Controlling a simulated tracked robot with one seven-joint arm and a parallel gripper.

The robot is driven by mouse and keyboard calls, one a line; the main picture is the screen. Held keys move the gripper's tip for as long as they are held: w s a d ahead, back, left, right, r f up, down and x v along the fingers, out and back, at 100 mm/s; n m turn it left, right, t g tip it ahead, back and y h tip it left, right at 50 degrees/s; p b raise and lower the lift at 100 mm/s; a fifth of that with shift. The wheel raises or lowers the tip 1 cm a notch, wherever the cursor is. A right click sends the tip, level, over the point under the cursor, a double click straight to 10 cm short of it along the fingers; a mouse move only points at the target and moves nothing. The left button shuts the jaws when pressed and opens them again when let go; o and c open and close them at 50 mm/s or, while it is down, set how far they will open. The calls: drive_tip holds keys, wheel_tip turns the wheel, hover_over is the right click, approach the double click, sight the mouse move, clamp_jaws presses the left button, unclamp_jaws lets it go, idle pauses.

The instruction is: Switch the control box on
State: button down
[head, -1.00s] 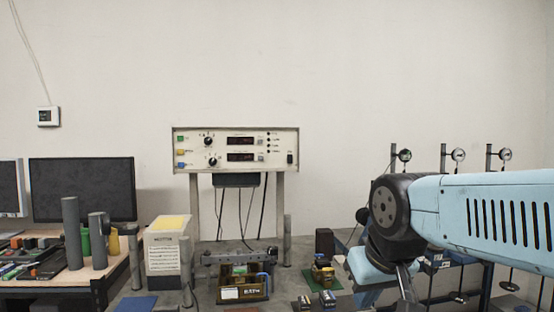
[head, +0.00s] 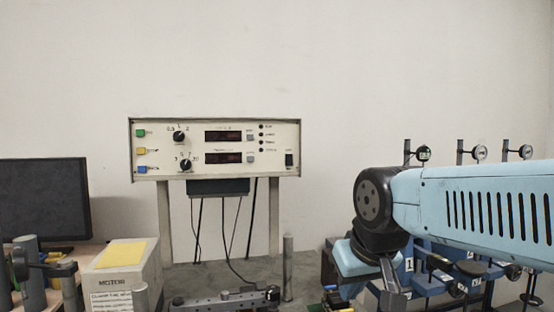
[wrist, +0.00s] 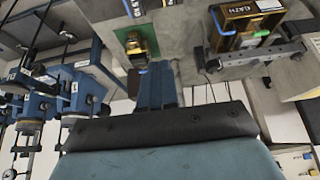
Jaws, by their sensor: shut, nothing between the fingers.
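The control box (head: 216,137) is a cream panel raised on two posts against the wall in the head view. It has green, yellow and blue buttons at its left, two black knobs, two dark displays and a column of small dark indicators. A black switch (head: 289,160) sits at its lower right corner. My gripper (wrist: 158,68) shows in the wrist view with its blue fingers together and nothing between them. It points down over the bench area, away from the box. In the head view my arm is at the right, well apart from the box.
A motor box (head: 123,279) with a yellow top stands at lower left, near a dark monitor (head: 45,211). A grey upright post (head: 288,268) and a perforated bar (head: 222,300) stand below the box. Gauge stands (head: 461,160) are at right. Cables hang under the box.

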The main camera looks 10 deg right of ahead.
sight(289, 158)
drive_tip(key=shift+w, duration=0.25)
drive_tip(key=shift+r, duration=0.1)
drive_tip(key=w+a+r+m+h, duration=0.2)
drive_tip(key=w+r+m, duration=0.6)
drive_tip(key=w+r, duration=0.5)
drive_tip(key=w+a+r+m+h, duration=0.2)
drive_tip(key=w+r+m, duration=0.6)
drive_tip(key=w+r, duration=0.6)
drive_tip(key=shift+w+a+m, duration=0.15)
drive_tip(key=shift+w+m, duration=0.25)
drive_tip(key=shift+w, duration=0.6)
drive_tip(key=x, duration=0.3)
drive_tip(key=w+x, duration=0.1)
drive_tip(key=x, duration=0.7)
drive_tip(key=shift+w+r, duration=0.25)
drive_tip(key=shift+w, duration=0.9)
